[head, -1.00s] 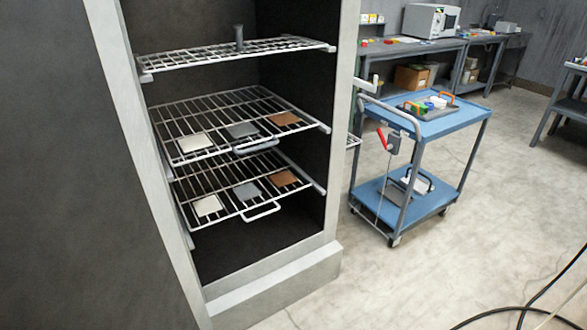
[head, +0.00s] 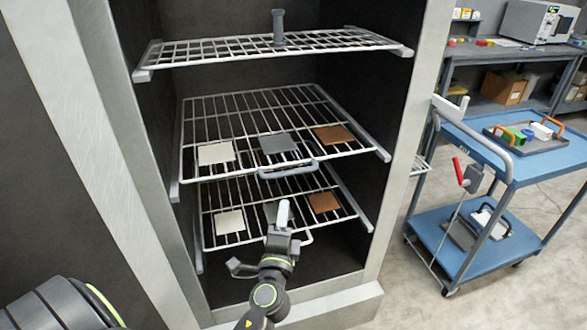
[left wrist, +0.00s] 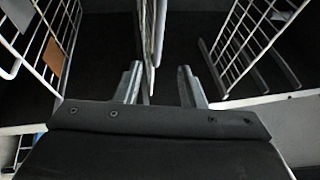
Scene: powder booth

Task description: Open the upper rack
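The upper rack (head: 245,104) is a wire shelf in the open cabinet, with a grey handle (head: 290,171) at its front edge. White, grey and brown panels lie on it. My left gripper (head: 283,212) is in front of the racks, just below the handle in the head view, hiding part of the lower rack (head: 208,236). In the left wrist view my left gripper (left wrist: 160,86) has its fingers apart. A rack seen edge-on, probably the upper rack (left wrist: 151,45), stands in line with the gap; contact cannot be told. My right gripper is not in view.
A wire shelf (head: 220,50) with an upright grey peg (head: 278,26) is above the upper rack. The cabinet's side posts (head: 425,120) flank the opening. A blue trolley (head: 465,135) stands to the right, with bare floor beside it.

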